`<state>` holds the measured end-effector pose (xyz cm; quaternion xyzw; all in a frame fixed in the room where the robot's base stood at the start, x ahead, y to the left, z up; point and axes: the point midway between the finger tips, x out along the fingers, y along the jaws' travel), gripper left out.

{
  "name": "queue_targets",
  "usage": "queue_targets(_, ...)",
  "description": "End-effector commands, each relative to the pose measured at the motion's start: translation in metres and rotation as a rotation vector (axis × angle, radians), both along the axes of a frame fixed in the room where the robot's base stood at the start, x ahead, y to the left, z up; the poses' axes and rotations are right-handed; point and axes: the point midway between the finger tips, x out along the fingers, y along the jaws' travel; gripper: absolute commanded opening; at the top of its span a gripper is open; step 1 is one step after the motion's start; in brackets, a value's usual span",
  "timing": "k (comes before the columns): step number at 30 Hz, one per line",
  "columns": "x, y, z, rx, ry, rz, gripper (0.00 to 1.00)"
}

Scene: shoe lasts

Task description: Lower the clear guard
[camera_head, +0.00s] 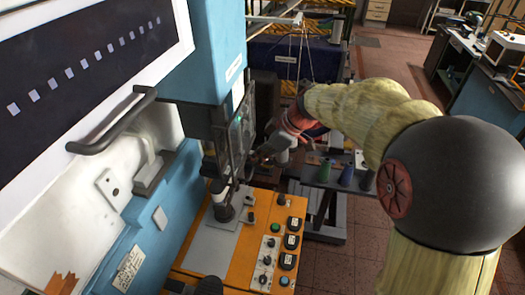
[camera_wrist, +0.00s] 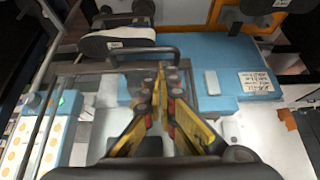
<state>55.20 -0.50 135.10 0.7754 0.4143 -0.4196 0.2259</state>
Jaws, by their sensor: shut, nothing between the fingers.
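The clear guard (camera_head: 241,133) is a see-through panel in a dark frame on the front of the blue machine, at the centre of the head view. It looks upright and raised above the orange control table. In the wrist view its dark frame (camera_wrist: 85,69) runs behind my fingers, with a bar-shaped handle (camera_wrist: 142,49) near the fingertips. My gripper (camera_head: 256,158) is beside the guard's lower edge. In the wrist view my gripper (camera_wrist: 160,70) has its yellow and black fingers closed and empty. I cannot tell whether the fingertips touch the guard or handle.
The orange control table (camera_head: 252,237) carries several buttons and black knobs below the guard. A large dark handle (camera_head: 112,122) sticks out of the machine at left. A side table (camera_head: 322,181) with coloured cones stands behind my arm. Red tiled floor is open at right.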

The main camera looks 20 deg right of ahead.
Motion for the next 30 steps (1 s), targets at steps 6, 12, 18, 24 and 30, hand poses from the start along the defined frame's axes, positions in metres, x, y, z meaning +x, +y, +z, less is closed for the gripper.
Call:
queue_targets(6,0.008,0.014,-0.024,0.000,0.002,0.000,0.00)
queue_targets(12,0.011,0.018,-0.033,-0.001,0.002,0.001,0.00)
queue_targets(18,0.011,0.017,-0.033,-0.001,0.001,0.000,0.00)
queue_targets(24,0.011,0.017,-0.034,-0.001,0.001,-0.001,0.00)
queue_targets(30,0.011,0.017,-0.042,-0.001,0.001,-0.001,0.00)
